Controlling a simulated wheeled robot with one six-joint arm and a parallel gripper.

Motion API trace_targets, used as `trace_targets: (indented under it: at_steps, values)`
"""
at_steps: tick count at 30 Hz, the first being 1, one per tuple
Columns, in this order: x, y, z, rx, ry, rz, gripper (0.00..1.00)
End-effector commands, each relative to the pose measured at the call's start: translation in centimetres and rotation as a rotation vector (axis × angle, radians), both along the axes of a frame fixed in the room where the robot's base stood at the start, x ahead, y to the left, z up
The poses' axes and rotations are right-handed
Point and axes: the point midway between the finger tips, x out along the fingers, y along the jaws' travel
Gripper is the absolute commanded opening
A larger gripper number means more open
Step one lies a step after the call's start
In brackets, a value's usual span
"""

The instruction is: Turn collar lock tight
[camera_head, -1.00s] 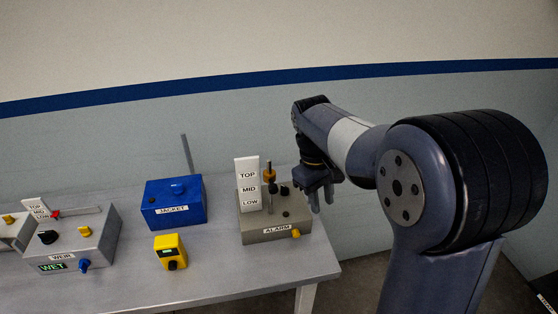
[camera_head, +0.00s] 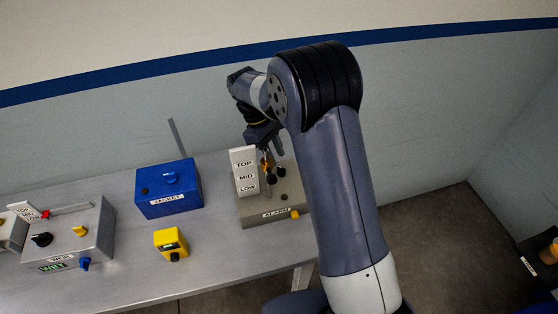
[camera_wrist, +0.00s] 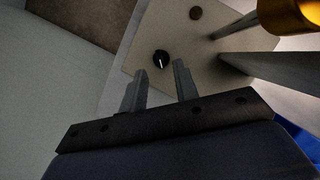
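The grey alarm box (camera_head: 258,211) stands at the right end of the bench, with a white TOP/MID/LOW plate (camera_head: 244,172). A black knob with a white pointer line (camera_wrist: 161,59) is on its top; it also shows in the head view (camera_head: 282,171). An amber collar piece (camera_wrist: 292,14) is beside a thin rod (camera_wrist: 236,25). No part is labelled collar lock. My gripper (camera_wrist: 158,78) is open and empty, its fingers pointing toward the black knob with the knob seen between and beyond the tips. In the head view my gripper (camera_head: 264,140) is above the box's back, partly hidden by my arm.
A blue jacket box (camera_head: 170,190), a yellow device (camera_head: 171,243) and a grey weir box (camera_head: 92,235) stand to the left. Bare bench lies between them.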

Motion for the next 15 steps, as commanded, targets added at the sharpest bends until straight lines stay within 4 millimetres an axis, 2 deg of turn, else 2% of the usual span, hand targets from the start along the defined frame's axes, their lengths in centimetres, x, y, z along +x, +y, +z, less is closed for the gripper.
trace_targets:
  at_steps: [6, 15]
  values:
    - [-0.8, -1.1, -2.9, -0.001, 0.002, -0.002, 0.29]
    - [-1.0, -1.4, -4.0, 0.0, -0.001, -0.002, 0.29]
